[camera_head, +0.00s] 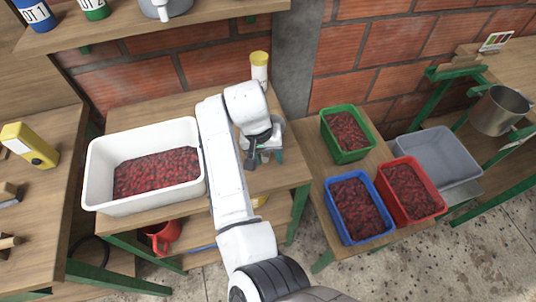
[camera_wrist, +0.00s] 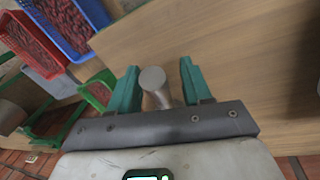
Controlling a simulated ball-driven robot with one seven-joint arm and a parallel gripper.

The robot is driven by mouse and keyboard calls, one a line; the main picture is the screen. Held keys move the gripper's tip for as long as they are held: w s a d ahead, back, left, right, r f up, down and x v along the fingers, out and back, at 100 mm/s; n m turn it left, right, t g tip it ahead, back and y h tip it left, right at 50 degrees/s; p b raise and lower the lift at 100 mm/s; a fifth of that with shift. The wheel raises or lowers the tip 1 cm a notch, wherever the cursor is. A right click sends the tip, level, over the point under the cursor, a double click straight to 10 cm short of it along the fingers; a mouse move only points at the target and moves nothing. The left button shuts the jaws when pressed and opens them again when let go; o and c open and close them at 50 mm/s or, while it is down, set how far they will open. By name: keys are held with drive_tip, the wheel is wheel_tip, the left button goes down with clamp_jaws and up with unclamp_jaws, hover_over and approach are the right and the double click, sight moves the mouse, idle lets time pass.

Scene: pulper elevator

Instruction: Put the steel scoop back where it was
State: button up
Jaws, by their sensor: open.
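A grey cylindrical piece (camera_wrist: 153,84) with a flat round end, which looks like the handle of the steel scoop, stands between my fingers in the wrist view. My gripper (camera_wrist: 159,72) is open, with one green finger on each side of it and gaps visible. In the head view my gripper (camera_head: 266,154) is low over the right part of the middle wooden table (camera_head: 290,172). My arm hides most of what is at the gripper there, so the scoop's bowl cannot be made out.
A white tub (camera_head: 97,178) of red cherries stands left of my arm. A yellow-topped cylinder (camera_head: 259,68) stands behind my gripper. Green (camera_head: 349,157), blue (camera_head: 349,241) and red (camera_head: 432,212) cherry crates sit on the right, beside an empty grey crate (camera_head: 440,157).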

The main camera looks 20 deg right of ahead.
wheel_tip(320, 180, up, 12)
drive_tip(key=a, duration=0.2)
drive_tip(key=shift+a, duration=0.15)
drive_tip(key=shift+w, duration=0.1)
drive_tip(key=s+d+f+t+h, duration=0.1)
drive_tip(key=s+d+f, duration=0.35)
drive_tip(key=d, duration=0.55)
drive_tip(key=s+d+f+h, duration=0.1)
drive_tip(key=s+d+f, duration=0.4)
drive_tip(key=d, duration=0.5)
drive_tip(key=s+d+f+n+y, duration=0.1)
drive_tip(key=s+d+f+n, duration=0.15)
drive_tip(key=s+f, duration=0.5)
drive_tip(key=s+a+f+y, duration=0.1)
drive_tip(key=s+a+y, duration=0.2)
drive_tip(key=s, duration=1.2)
drive_tip(key=shift+a, duration=0.85)
